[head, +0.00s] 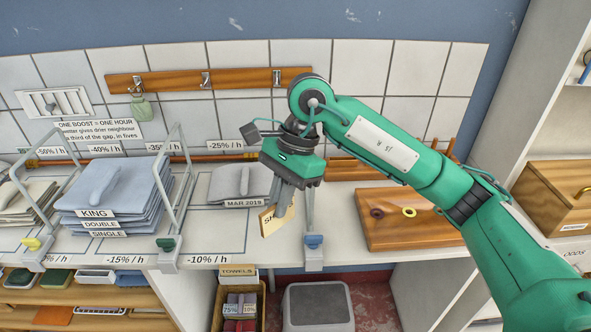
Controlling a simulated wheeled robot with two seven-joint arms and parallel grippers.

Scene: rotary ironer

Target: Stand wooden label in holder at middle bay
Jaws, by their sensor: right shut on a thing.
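The wooden label (270,222) is a small pale plate with dark letters, partly hidden by the fingers. My right gripper (284,204) points down and is shut on the label. It holds the label tilted, over the front part of the shelf (233,218), just left of the blue clip (313,241) at the front edge. A green clip (166,244) and a yellow clip (32,243) sit further left along that edge, at the feet of wire dividers. I cannot tell which part is the label holder. My left gripper is out of view.
A blue linen stack (115,192) stands between wire dividers (187,185). A grey folded pile (240,184) lies behind the label. A wooden board (390,230) with round fittings lies right of the blue clip. A towels box (238,272) stands below the shelf.

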